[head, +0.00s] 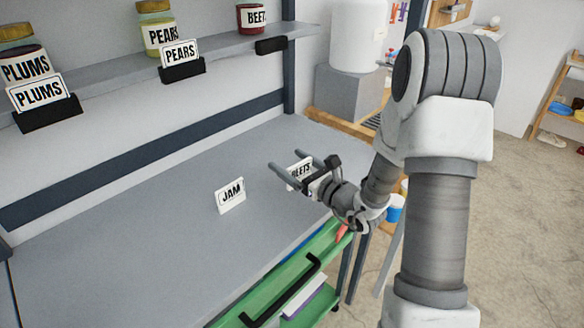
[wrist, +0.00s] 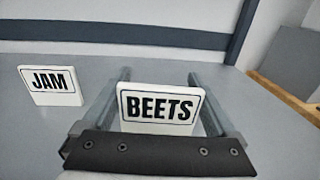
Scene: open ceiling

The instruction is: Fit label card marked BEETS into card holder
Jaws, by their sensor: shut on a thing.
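The white BEETS card (head: 300,171) stands on the grey worktop between the fingers of my gripper (head: 290,165). In the wrist view the BEETS card (wrist: 160,107) is upright, lettering toward the camera, with a finger at each side; my gripper (wrist: 160,85) is shut on it. The empty black card holder (head: 271,45) is on the shelf edge at the upper right, below the jar marked BEETS (head: 252,18). My gripper is well below and in front of that holder. Whether the card's lower edge touches the worktop is hidden.
A JAM card (head: 230,195) stands on the worktop (head: 130,250) left of the BEETS card; it also shows in the wrist view (wrist: 50,85). Holders with PEARS (head: 181,62) and PLUMS (head: 42,100) cards line the shelf edge. A green drawer (head: 300,262) is below the worktop's front edge.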

